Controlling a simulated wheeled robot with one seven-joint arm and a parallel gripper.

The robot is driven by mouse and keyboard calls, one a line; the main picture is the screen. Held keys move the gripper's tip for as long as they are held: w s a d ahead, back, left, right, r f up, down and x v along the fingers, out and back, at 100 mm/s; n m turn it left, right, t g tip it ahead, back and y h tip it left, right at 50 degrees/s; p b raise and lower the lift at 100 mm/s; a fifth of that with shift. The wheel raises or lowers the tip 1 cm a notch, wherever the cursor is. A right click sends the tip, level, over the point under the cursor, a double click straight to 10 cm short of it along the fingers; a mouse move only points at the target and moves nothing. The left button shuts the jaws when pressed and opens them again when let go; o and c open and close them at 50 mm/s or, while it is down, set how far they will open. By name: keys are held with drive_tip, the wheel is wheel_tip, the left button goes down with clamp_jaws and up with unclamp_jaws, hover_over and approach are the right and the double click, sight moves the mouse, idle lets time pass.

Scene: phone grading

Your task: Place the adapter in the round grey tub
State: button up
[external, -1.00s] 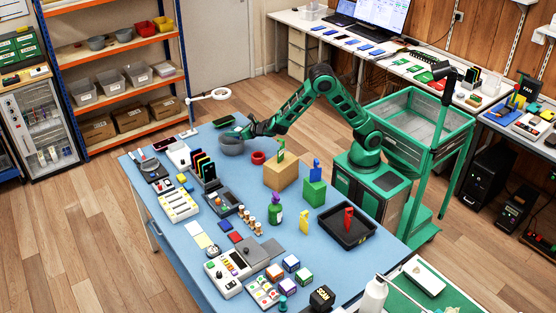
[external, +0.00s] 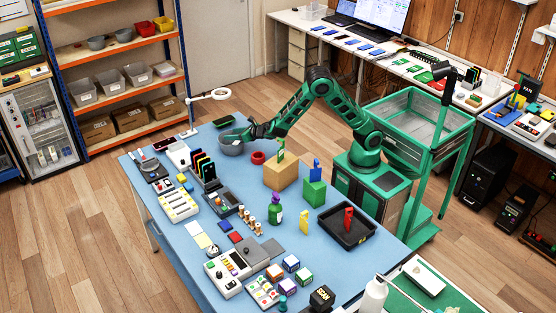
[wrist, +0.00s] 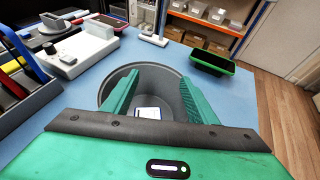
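The round grey tub (external: 230,149) stands at the far end of the blue table; its rim and inside also show in the wrist view (wrist: 172,75). My gripper (external: 243,136) is at the tub, pointing down into it. In the wrist view its two green fingers (wrist: 160,82) are spread apart inside the tub's rim, with nothing between the tips. A small white piece with a dark blue edge (wrist: 149,113), which looks like the adapter, lies low in the tub between the fingers. Its lower part is hidden by my gripper's body.
A rack of coloured phones (external: 203,168) and a white device (wrist: 78,53) stand to the left. A lamp (external: 220,94) stands at the table's far edge.

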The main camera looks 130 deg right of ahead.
drive_tip(key=r+v, duration=0.1)
drive_tip(key=v, duration=1.1)
